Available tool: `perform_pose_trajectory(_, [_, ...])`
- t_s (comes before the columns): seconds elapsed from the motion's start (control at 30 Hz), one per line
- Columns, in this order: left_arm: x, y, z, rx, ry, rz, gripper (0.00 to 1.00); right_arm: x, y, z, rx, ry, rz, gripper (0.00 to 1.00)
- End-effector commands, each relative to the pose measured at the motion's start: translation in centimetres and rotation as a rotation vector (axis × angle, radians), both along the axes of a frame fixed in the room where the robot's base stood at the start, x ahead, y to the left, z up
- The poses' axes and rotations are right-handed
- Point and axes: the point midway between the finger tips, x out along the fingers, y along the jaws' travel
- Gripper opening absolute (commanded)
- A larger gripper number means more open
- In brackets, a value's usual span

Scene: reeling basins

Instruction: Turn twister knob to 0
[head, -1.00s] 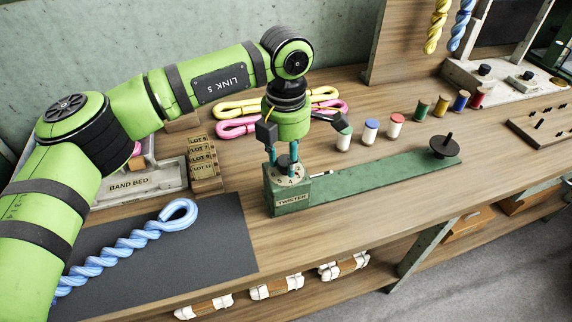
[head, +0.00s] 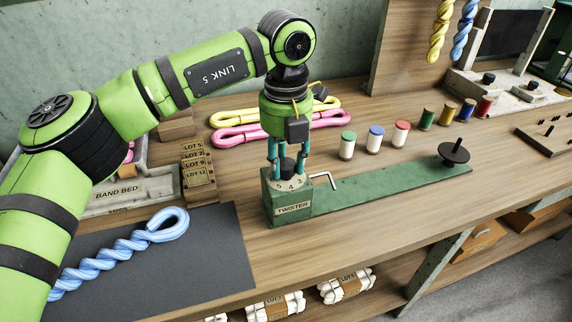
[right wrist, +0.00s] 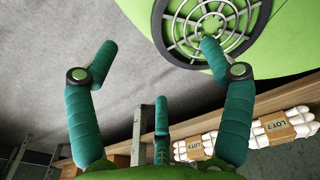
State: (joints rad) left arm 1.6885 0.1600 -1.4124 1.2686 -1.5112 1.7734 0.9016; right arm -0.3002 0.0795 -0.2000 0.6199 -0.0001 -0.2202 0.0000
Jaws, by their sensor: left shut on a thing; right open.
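The twister (head: 293,211) is a green box at the left end of a long green base on the bench. A pale dial (head: 291,184) on its top shows 5, 4 and 3 on the near side; no 0 is visible. The black twister knob (head: 288,165) stands up from the dial. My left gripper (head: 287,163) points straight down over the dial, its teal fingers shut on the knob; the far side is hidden. My right gripper (right wrist: 155,65) is open and empty in the right wrist view, away from the twister.
An L-shaped metal rod (head: 325,180) is beside the twister. Capped jars (head: 375,138) and thread spools (head: 447,113) stand behind the green base, a black spindle (head: 453,153) at its right end. A blue twisted skein (head: 125,255) lies on a dark mat (head: 205,265) to the left.

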Motion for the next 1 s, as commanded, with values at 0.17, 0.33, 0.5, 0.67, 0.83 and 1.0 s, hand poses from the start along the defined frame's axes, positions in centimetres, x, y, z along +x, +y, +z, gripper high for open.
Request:
perform_pose_trajectory(0.17, [-0.1,0.0,-0.4,0.002,0.003,0.168,0.04,0.0,0.0,-1.3,0.000,0.000,0.000,0.81])
perform_pose_trajectory(0.33, [-0.1,-0.1,-0.4,0.001,0.003,0.329,0.04,0.9,0.1,-2.0,0.004,-0.026,0.001,0.81])
perform_pose_trajectory(0.5, [-0.1,-0.1,-0.4,0.003,0.004,0.490,0.04,3.7,0.4,-2.5,0.013,-0.084,0.005,0.81])
perform_pose_trajectory(0.67, [-0.1,-0.1,-0.4,0.002,0.003,0.641,0.04,7.0,0.4,-2.7,0.016,-0.149,0.009,0.81])
perform_pose_trajectory(0.83, [-0.1,0.0,-0.4,0.002,0.004,0.803,0.04,9.2,0.1,-3.0,0.016,-0.194,0.014,0.81])
perform_pose_trajectory(1.0, [-0.1,0.0,-0.4,0.003,0.002,0.960,0.04,10.9,0.1,-3.3,0.017,-0.232,0.018,0.81])
